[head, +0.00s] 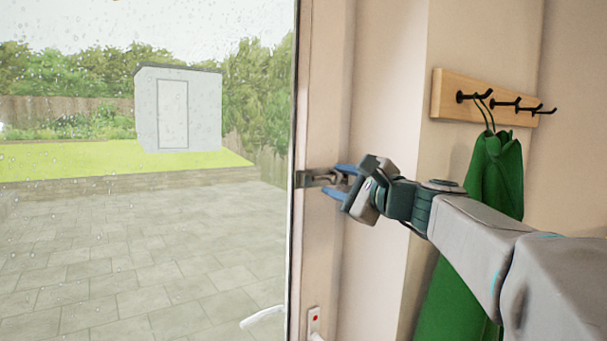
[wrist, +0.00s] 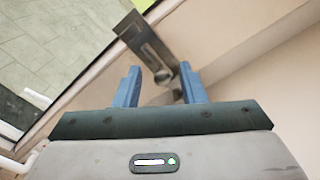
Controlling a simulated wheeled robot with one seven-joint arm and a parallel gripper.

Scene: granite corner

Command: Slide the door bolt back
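The door bolt (head: 318,178) is a small grey metal piece on the light door frame, beside the edge of the glass. In the wrist view the bolt (wrist: 146,46) shows as a slotted metal plate with a round knob (wrist: 163,76) at its near end. My gripper (head: 341,181) is at the right end of the bolt. In the wrist view its two blue fingers (wrist: 160,87) are apart, with the knob between them and a visible gap on each side. The fingers partly hide the bolt's right end in the head view.
The glass door (head: 150,230) fills the left, with a white handle (head: 262,317) low down. A small plate with a red mark (head: 314,320) is below the bolt. A wooden hook rack (head: 445,95) with a green garment (head: 495,175) hangs behind my arm.

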